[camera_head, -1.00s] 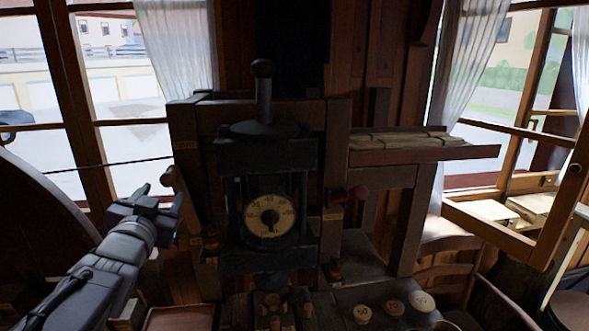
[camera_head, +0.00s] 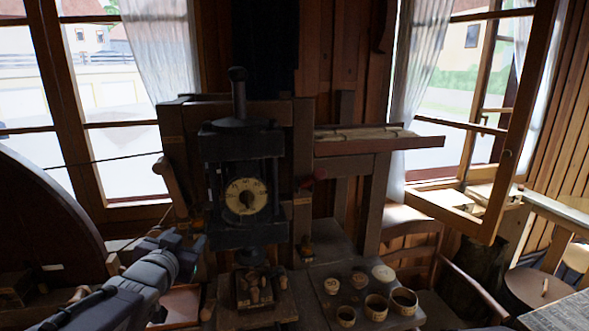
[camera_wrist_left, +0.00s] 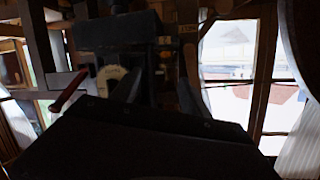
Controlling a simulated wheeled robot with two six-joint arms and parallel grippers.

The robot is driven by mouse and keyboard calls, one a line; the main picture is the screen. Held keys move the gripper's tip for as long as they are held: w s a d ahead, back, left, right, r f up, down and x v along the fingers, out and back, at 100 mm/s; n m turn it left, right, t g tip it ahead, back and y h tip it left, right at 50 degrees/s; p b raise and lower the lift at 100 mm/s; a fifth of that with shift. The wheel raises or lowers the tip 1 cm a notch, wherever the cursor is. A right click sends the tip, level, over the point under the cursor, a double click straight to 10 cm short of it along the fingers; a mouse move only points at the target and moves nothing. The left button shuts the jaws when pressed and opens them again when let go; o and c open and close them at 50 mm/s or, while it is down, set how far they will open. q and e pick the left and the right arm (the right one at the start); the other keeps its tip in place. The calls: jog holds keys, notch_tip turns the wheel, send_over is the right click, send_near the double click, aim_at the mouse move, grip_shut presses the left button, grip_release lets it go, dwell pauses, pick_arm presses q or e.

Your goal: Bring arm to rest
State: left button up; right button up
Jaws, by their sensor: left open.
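My left arm comes in from the lower left of the head view. Its gripper (camera_head: 187,244) is open and empty, left of the dark machine (camera_head: 243,180) with the round pale dial (camera_head: 245,196). In the left wrist view the two dark fingers stand apart, with nothing held between them (camera_wrist_left: 160,92). The dial (camera_wrist_left: 108,76) is partly hidden there behind a finger. My right gripper is not in view.
A bench (camera_head: 330,312) at lower middle bears several round wooden pieces and cups (camera_head: 376,307). A shelf (camera_head: 400,143) juts out right of the machine. A large dark wheel (camera_head: 40,215) stands at left. A chair (camera_head: 470,290) is at right.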

pick_arm(q)
jog(key=s+d+f+g, duration=0.2)
jog(key=s+f+g, duration=0.15)
jog(key=f, duration=0.45)
jog(key=s+d+f+n+g+h, duration=0.1)
jog(key=s+d+f+g, duration=0.15)
jog(key=s+f, duration=0.4)
jog(key=s+d+f+g, duration=0.2)
jog(key=f+g, duration=0.2)
jog(key=f, duration=0.6)
jog(key=s+f+n+g, duration=0.1)
jog(key=s+f+g, duration=0.3)
jog(key=s, duration=0.7)
jog(key=shift+n, duration=0.3)
jog(key=shift+w+d+f, duration=0.1)
jog(key=shift+w, duration=0.05)
